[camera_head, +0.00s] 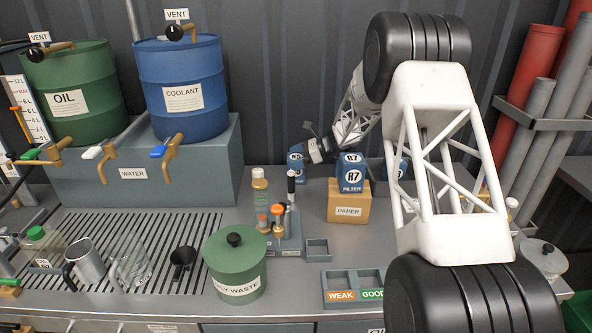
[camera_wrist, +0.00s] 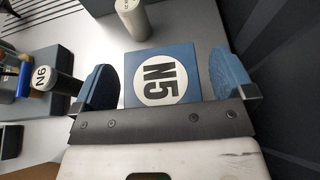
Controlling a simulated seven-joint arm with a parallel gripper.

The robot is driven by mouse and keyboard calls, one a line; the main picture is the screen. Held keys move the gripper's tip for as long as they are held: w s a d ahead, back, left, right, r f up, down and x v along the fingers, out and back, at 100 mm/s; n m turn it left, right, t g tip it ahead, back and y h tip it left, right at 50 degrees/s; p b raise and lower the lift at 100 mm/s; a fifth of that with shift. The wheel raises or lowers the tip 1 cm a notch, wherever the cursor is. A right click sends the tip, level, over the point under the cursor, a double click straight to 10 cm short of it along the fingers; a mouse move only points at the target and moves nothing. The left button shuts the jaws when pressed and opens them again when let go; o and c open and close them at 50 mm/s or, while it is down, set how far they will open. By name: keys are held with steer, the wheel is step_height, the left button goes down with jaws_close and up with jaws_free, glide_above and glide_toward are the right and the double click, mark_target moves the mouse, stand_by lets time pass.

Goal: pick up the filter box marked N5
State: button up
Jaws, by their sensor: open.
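The filter box marked N5 (camera_wrist: 155,80) is blue with a white round label and sits between the two fingers of my gripper (camera_wrist: 165,84) in the wrist view. The fingers have blue pads and stand open, one at each side of the box. In the head view my gripper (camera_head: 317,150) is at the back of the bench, beside a small blue box (camera_head: 295,167) whose marking is too small to read surely.
A blue R7 filter box (camera_head: 351,174) stands on a PAPER box (camera_head: 347,203) to the right. Bottles (camera_head: 260,190) stand in front. The corrugated wall is close behind.

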steer(key=c, duration=1.2)
steer(key=shift+o, duration=0.2)
steer(key=shift+r, duration=0.25)
steer(key=shift+r, duration=0.55)
step_height(320, 180, up, 11)
steer(key=s+d, duration=0.1)
steer(key=d, duration=4.4)
steer(key=shift+s+f, duration=0.15)
steer(key=shift+f, duration=0.1)
